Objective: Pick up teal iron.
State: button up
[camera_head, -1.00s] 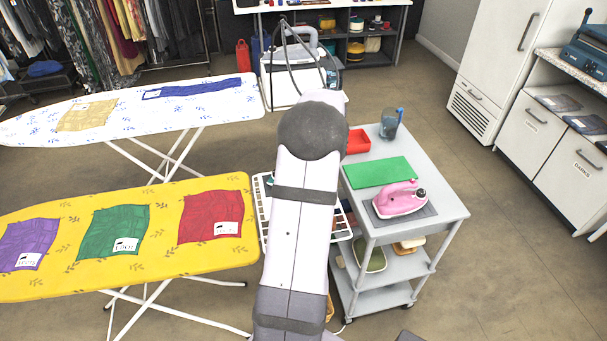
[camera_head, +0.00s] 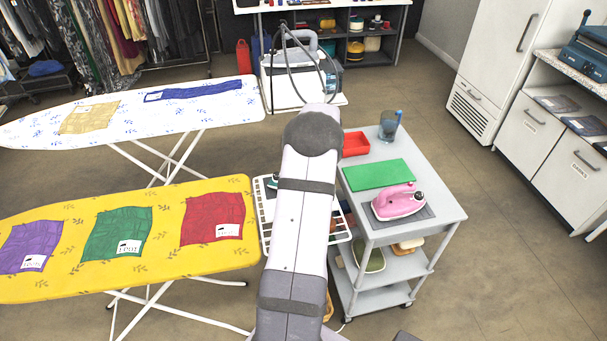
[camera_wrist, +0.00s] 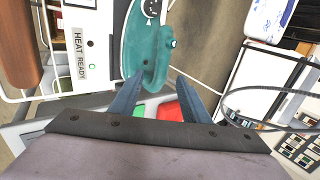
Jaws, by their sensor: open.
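The teal iron (camera_wrist: 148,45) is at the top middle of the wrist view, partly cut off by the frame. It lies against a white panel labelled HEAT READY. My gripper (camera_wrist: 160,78) is open, and its two blue-grey fingers point at the iron. The rounded teal end of the iron lies between or just beyond the fingertips; I cannot tell whether they touch it. In the head view a small teal patch (camera_head: 273,182) shows beside my arm on a white rack; the rest is hidden there. My arm also hides the gripper in that view.
A grey trolley (camera_head: 440,212) right of my arm carries a pink iron (camera_head: 399,202), a green mat (camera_head: 380,174), a red tray (camera_head: 356,144) and a cup (camera_head: 389,126). The yellow ironing board (camera_head: 150,262) is at left, with a white board (camera_head: 215,115) behind. A loose cable (camera_wrist: 235,105) arcs at right in the wrist view.

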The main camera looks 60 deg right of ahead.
jog(key=shift+x, duration=1.05)
grip_shut()
jog(key=shift+r, duration=0.15)
jog(key=shift+d+r, duration=0.1)
jog(key=shift+w+r, duration=0.1)
jog(key=shift+r, duration=0.15)
notch_tip(320, 180, up, 9)
jog(key=b, duration=0.1)
jog(key=shift+r+b, duration=0.15)
jog(key=shift+b, duration=0.15)
